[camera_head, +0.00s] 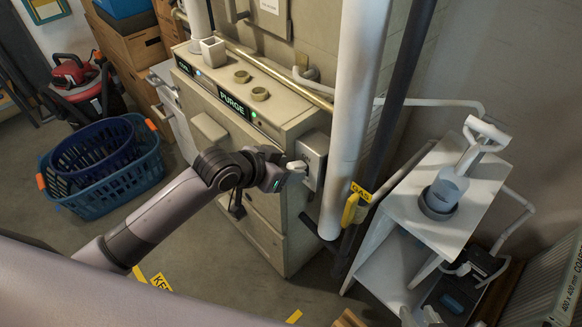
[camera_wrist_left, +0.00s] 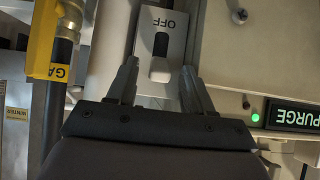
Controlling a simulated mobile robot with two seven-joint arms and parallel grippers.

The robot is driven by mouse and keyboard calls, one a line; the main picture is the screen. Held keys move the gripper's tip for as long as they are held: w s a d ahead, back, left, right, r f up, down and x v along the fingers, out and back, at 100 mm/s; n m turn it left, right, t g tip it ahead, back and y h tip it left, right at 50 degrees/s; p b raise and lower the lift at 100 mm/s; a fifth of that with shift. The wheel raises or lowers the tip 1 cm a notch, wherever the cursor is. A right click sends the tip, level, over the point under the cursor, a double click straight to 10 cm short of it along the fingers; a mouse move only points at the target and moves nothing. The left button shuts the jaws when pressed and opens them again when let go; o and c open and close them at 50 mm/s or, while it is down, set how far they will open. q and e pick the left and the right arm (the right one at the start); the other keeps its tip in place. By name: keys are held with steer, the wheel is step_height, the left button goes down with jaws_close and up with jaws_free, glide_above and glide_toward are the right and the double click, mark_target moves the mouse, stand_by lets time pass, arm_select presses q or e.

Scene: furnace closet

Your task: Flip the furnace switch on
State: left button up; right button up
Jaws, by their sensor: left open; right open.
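The furnace switch is a grey box (camera_head: 314,158) on the right side of the beige furnace (camera_head: 215,105). In the left wrist view the switch plate (camera_wrist_left: 176,47) carries the word OFF, with a dark slot and a pale lever (camera_wrist_left: 160,69) below it. My left gripper (camera_head: 284,170) is beside the switch box in the head view. In the left wrist view its two fingers (camera_wrist_left: 160,84) are spread apart, one on either side of the lever, with nothing held. I cannot tell whether they touch the lever. My right gripper is in neither view.
A white vertical pipe (camera_head: 355,110) and a yellow gas valve handle (camera_head: 350,209) stand right of the switch. A PURGE sign (camera_head: 236,104) is on the furnace. A white stand (camera_head: 408,207) is at right, blue baskets (camera_head: 103,170) at left. Floor before the furnace is mostly clear.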

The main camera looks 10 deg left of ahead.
arm_select(q)
steer(key=v, duration=0.5)
steer(key=shift+f, duration=0.1)
stand_by(0.4)
